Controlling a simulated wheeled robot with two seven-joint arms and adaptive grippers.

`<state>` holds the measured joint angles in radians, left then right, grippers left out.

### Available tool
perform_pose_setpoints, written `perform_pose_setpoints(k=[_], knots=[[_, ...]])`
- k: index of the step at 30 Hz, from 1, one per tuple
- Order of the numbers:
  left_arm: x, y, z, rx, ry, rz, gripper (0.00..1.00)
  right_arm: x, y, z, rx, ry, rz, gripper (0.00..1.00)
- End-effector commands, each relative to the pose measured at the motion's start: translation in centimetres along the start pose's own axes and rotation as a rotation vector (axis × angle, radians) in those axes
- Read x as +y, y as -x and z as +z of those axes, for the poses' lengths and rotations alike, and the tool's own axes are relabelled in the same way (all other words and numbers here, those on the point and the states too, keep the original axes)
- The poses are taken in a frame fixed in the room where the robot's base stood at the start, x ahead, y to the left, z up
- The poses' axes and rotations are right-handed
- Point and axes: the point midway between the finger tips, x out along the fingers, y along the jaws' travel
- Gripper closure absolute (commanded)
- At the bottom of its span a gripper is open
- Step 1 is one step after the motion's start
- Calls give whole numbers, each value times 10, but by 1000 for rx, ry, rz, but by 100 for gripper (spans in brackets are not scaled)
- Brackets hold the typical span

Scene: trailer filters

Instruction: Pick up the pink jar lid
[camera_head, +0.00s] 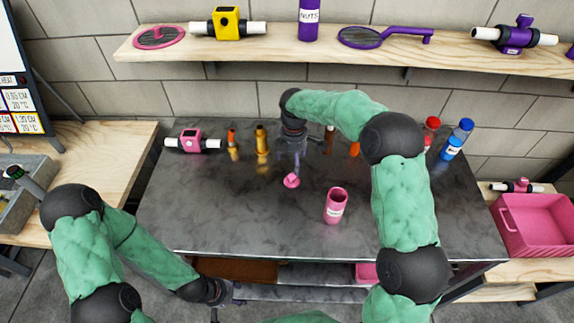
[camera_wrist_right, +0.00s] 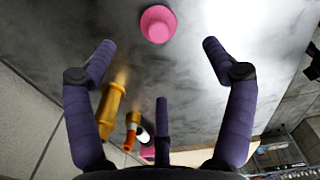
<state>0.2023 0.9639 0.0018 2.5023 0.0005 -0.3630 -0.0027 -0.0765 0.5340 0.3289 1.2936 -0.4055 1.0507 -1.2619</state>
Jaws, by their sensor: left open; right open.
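The pink jar lid (camera_head: 291,181) lies on the dark grey table (camera_head: 200,215), behind and left of the open pink jar (camera_head: 335,206). My right gripper (camera_head: 298,160) points down above the table, just behind the lid in the head view. In the right wrist view its purple fingers (camera_wrist_right: 158,55) are spread and empty. The lid (camera_wrist_right: 158,24) shows there between and beyond the two outer fingertips, apart from them. My left gripper (camera_head: 222,294) is low at the table's front edge, open, far from the lid and partly hard to make out.
A pink valve part (camera_head: 190,142), an orange bottle (camera_head: 232,142) and a yellow bottle (camera_head: 262,142) stand at the back left. Red (camera_head: 431,128) and blue (camera_head: 457,138) bottles stand at the back right. A shelf (camera_head: 270,48) spans the wall. A pink bin (camera_head: 540,225) is at right.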

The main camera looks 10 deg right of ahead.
Motion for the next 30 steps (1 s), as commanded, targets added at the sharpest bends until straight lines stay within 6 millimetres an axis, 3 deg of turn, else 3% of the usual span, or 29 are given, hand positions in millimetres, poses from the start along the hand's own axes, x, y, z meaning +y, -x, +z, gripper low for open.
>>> perform_pose_setpoints(k=[5, 13, 22, 30], knots=[[-1, -2, 2, -3, 0, 0, 48, 0, -7, 0, 0, 0, -1, 16], [-4, -12, 1, -3, 0, 0, 48, 0, -46, 0, 1, -2, -2, 16], [-7, -19, 0, -2, 0, 0, 48, 0, -67, 1, 0, -1, 0, 16], [-12, -33, 0, -2, 0, 0, 48, 0, -104, 2, 0, -1, -2, 16]])
